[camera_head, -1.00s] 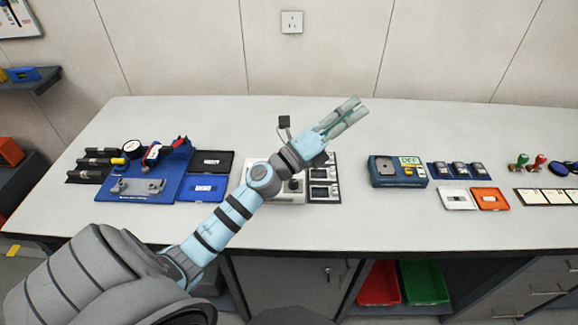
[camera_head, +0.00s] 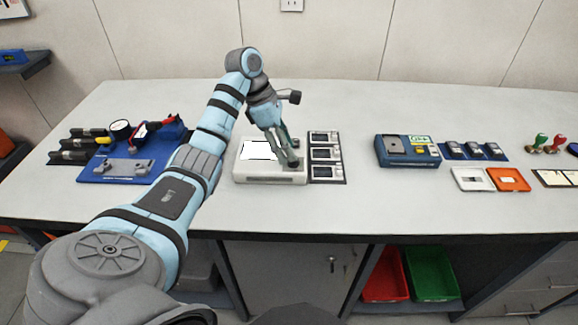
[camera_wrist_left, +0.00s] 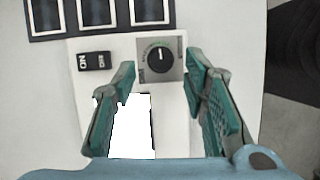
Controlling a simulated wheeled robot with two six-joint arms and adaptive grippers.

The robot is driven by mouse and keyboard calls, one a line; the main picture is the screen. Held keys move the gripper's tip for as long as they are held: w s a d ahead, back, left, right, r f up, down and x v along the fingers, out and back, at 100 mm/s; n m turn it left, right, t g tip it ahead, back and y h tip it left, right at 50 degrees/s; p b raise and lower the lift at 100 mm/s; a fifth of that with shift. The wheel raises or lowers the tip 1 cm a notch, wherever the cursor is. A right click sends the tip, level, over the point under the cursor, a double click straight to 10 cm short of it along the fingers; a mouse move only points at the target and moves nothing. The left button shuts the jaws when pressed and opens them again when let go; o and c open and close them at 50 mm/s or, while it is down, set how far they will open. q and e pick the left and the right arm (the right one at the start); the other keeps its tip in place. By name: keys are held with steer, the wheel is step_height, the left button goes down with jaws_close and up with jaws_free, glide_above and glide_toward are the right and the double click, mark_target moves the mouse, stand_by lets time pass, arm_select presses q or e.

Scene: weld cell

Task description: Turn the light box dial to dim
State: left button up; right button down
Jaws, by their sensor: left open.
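The white light box (camera_head: 272,179) stands on the bench with a bright white panel (camera_head: 258,149). Its dial (camera_wrist_left: 159,60) is a round black knob on a grey plate, with a white pointer line directed to the top of the left wrist view. My left gripper (camera_head: 293,163) points down at the right part of the light box and largely hides the dial in the head view. In the left wrist view the open fingers (camera_wrist_left: 160,64) stand on either side of the dial, with gaps visible. My right gripper is not in view.
A black rocker switch (camera_wrist_left: 95,61) marked ON sits beside the dial. A dark strip with several framed pictures (camera_head: 326,156) lies right of the box. A blue fixture board (camera_head: 110,172) is at left, and a blue device (camera_head: 407,151) farther right. Bare bench lies between.

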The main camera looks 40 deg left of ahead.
arm_select(q)
steer(key=shift+p+x, duration=0.3)
steer(key=shift+x, duration=0.8)
steer(key=shift+d, duration=0.15)
